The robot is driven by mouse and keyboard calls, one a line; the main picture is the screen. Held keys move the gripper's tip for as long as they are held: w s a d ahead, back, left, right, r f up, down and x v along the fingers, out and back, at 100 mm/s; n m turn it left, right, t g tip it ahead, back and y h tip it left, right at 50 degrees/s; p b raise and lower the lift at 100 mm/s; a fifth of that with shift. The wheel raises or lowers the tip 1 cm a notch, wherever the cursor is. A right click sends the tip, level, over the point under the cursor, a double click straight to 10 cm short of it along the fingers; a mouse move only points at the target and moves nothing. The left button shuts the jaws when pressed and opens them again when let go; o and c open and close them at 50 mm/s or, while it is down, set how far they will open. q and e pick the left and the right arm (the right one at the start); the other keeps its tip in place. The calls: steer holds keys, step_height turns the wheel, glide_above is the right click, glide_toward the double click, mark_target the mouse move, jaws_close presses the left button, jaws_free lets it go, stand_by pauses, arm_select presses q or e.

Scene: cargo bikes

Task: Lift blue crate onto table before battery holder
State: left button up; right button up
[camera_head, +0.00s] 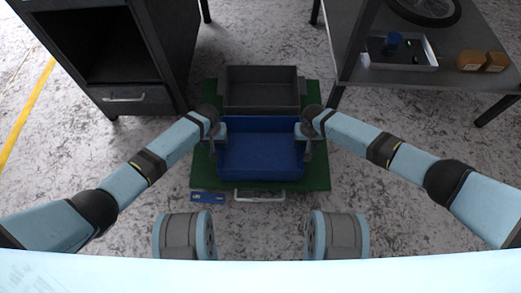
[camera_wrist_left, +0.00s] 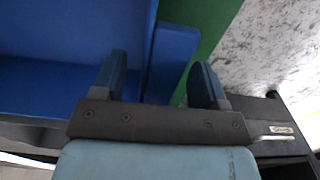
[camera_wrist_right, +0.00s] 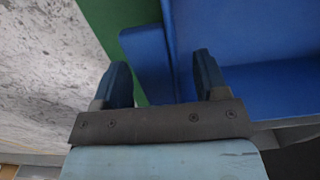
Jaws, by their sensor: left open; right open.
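The blue crate (camera_head: 260,150) sits on a green platform (camera_head: 318,172) low on the floor, in the middle of the head view. It looks empty. My left gripper (camera_head: 217,138) is at its left wall. In the left wrist view the open fingers (camera_wrist_left: 160,82) stand either side of the crate's blue side edge (camera_wrist_left: 168,62). My right gripper (camera_head: 305,138) is at the right wall. In the right wrist view its open fingers (camera_wrist_right: 160,82) also straddle the crate's side edge (camera_wrist_right: 148,62). Contact cannot be told. No battery holder is clearly identifiable.
A grey crate (camera_head: 262,76) sits behind the blue crate on the platform. A dark cabinet (camera_head: 125,93) stands at left. A table (camera_head: 390,75) at right holds a tray (camera_head: 425,67), orange-brown boxes (camera_head: 471,60) and a wheel (camera_head: 425,8). A white handle (camera_head: 260,197) is in front.

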arm_select(q)
steer(key=shift+f, duration=0.1)
jaws_close()
arm_select(e)
jaws_close()
arm_select(q)
steer(key=shift+r, duration=0.2)
arm_select(e)
steer(key=shift+r, duration=0.15)
